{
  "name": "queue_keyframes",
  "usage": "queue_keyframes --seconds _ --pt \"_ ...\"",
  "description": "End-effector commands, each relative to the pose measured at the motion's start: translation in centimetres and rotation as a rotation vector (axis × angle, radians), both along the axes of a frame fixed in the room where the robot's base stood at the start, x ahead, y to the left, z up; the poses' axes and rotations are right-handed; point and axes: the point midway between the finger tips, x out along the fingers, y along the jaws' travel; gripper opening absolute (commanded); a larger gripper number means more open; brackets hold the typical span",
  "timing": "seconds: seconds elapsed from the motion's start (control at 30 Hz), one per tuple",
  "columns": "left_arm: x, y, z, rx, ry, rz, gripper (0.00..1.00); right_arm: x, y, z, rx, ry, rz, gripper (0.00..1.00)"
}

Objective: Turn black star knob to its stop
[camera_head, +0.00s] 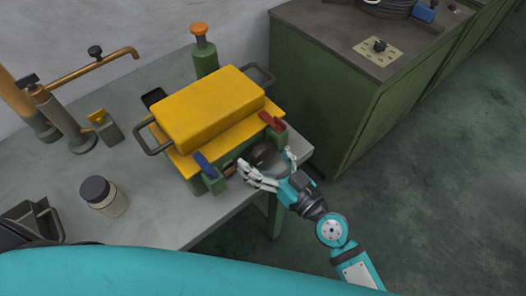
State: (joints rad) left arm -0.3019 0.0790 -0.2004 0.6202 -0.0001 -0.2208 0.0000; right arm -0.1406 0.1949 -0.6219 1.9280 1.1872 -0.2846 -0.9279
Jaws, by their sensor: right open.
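A dark round knob (268,157), which I take for the black star knob, sits at the front of a green device with a yellow top (210,108) on the grey table. Its star shape cannot be made out. My right gripper (267,165) is open, with one finger left of the knob and the other right of it. Whether the fingers touch it, I cannot tell. The near side of the knob is partly hidden by the gripper. My left gripper is not in view.
A blue lever (205,165) and a red lever (271,121) flank the knob. A dark-lidded jar (104,197), a copper tap (95,63) and an orange-topped green post (203,52) share the table (150,220). A green cabinet (320,100) stands right; floor beyond is clear.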

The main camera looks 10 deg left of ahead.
Motion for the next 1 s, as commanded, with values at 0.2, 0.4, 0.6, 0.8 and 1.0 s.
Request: queue_keyframes --seconds 0.2,0.4,0.6,0.8,1.0 --pt "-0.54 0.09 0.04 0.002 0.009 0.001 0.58 0.25 0.34 -0.05 -0.001 0.001 0.0 0.91" --pt "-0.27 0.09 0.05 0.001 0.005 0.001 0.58 0.24 0.31 -0.04 -0.001 0.001 0.0 0.82" --pt "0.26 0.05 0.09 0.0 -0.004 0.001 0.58 0.24 0.28 -0.04 -0.001 0.001 0.0 0.56" --pt "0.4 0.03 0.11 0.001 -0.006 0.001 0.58 0.24 0.27 -0.04 0.0 0.001 -0.001 0.36" --pt "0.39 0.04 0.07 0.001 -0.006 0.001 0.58 0.25 0.26 -0.06 0.018 0.023 -0.001 0.36"
